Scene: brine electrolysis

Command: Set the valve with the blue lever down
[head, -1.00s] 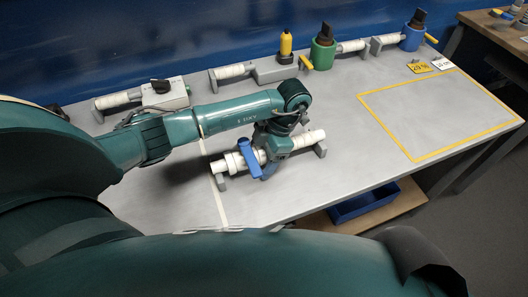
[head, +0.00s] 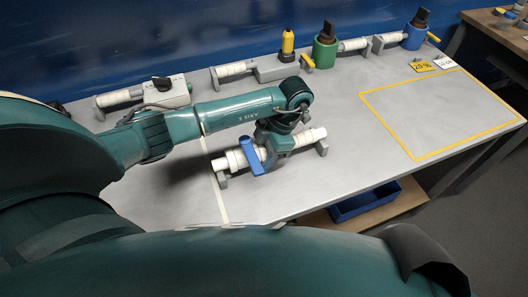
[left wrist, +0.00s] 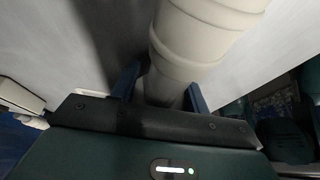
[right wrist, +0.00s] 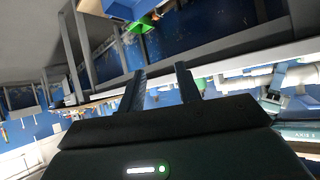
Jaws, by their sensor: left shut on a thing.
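The valve is a white pipe (head: 309,136) on grey feet near the front of the table. Its blue lever (head: 250,157) stands across the pipe, left of my left gripper (head: 281,148). In the left wrist view my left gripper (left wrist: 163,85) has its blue fingers on both sides of the white pipe (left wrist: 195,45), shut on it. The lever does not show clearly in that view. My right gripper (right wrist: 161,84) shows only in the right wrist view, with its fingers apart and nothing between them.
A grey box with a black knob (head: 162,86) stands at the back left. A yellow-outlined area (head: 440,112) at the right is empty. A blue bin (head: 365,203) sits below the table.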

